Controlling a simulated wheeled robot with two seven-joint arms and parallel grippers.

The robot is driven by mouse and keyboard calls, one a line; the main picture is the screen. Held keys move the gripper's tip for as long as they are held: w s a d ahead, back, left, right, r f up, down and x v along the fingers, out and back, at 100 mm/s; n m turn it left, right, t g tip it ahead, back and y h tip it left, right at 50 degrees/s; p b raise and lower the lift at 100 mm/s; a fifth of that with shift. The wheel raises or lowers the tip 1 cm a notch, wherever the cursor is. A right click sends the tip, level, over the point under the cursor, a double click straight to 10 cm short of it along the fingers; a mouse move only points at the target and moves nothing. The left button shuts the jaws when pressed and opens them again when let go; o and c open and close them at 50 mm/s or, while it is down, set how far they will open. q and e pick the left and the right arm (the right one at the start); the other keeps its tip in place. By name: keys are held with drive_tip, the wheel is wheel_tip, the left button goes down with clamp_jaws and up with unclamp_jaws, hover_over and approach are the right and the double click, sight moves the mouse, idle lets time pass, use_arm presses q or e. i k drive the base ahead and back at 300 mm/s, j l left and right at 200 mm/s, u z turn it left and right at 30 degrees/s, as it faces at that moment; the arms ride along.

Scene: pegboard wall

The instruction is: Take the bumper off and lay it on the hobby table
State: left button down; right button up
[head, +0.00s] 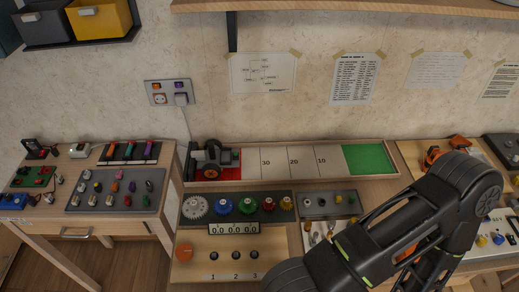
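A small dark toy vehicle (211,160) stands on the red end of a track board (230,173) at the back of the middle table. A bumper cannot be told apart from the rest of the vehicle at this size. Which table is the hobby table is not marked; the middle table (185,218) carries the track, and a smaller table (152,168) stands at the left. A black arm of mine covers the lower right of the head view. Neither gripper shows in the head view.
A panel with coloured knobs (247,206) and a counter sits in front of the track. The left table holds a grey board (95,203) of small parts. The right table (413,150) holds orange tools. A shelf (340,8) overhangs the wall.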

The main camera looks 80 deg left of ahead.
sight(196, 155)
drive_tip(key=k+l, duration=0.15)
drive_tip(key=k, duration=0.6)
drive_tip(key=u, duration=2.85)
drive_tip(key=z, duration=1)
drive_tip(key=k+j+z, duration=0.15)
drive_tip(key=j+z, duration=0.3)
drive_tip(key=k+j+z, duration=0.2)
drive_tip(key=z, duration=0.2)
drive_tip(key=k+j+z, duration=0.2)
drive_tip(key=z, duration=0.25)
drive_tip(key=k+j+z, duration=0.1)
drive_tip(key=k+j, duration=0.2)
drive_tip(key=k+j+z, duration=0.1)
drive_tip(key=k+j, duration=0.15)
drive_tip(key=k, duration=0.3)
